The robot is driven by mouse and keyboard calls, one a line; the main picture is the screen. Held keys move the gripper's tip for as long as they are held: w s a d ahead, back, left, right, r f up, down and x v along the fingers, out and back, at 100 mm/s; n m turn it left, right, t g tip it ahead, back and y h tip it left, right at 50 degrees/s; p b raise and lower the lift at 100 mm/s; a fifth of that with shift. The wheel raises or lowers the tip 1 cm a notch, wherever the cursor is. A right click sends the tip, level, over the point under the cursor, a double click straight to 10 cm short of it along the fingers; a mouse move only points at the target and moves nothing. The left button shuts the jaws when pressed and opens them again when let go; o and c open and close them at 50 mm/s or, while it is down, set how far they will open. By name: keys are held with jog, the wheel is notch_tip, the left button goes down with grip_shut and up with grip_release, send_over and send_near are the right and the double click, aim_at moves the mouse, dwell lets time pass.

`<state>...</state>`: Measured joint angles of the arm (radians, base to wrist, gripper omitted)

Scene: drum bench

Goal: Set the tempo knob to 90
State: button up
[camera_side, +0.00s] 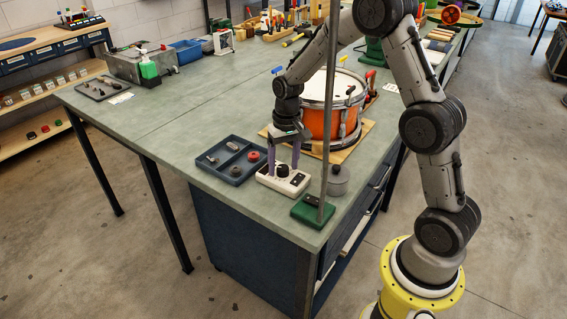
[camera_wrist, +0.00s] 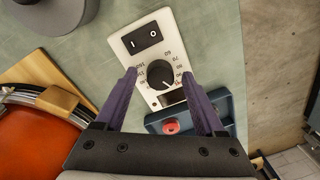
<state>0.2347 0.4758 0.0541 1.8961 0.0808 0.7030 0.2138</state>
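The white tempo box (camera_side: 270,183) lies near the front corner of the bench, with a round black knob (camera_side: 283,171) on top. In the wrist view the knob (camera_wrist: 161,74) has a ring of printed numbers around it. A pale pointer mark shows at its lower right edge; the exact number it meets is too small to read surely. My gripper (camera_wrist: 159,73) points down over the box with its purple fingers apart, one on each side of the knob. Gaps show between fingers and knob. The fingers also show in the side view (camera_side: 283,168), low over the box.
A black rocker switch (camera_wrist: 142,39) sits on the same box. A blue tray (camera_side: 225,171) with small parts, including a red one, is close beside it. An orange drum (camera_side: 318,124), a grey lidded pot (camera_side: 338,182) and a green block (camera_side: 305,212) stand nearby.

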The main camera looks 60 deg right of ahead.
aim_at(285, 166)
grip_shut()
jog(key=shift+w+r+n, duration=0.1)
jog(key=shift+n, duration=2.6)
jog(key=shift+o, duration=0.5)
grip_release()
notch_tip(285, 166, up, 14)
jog(key=shift+d, duration=0.4)
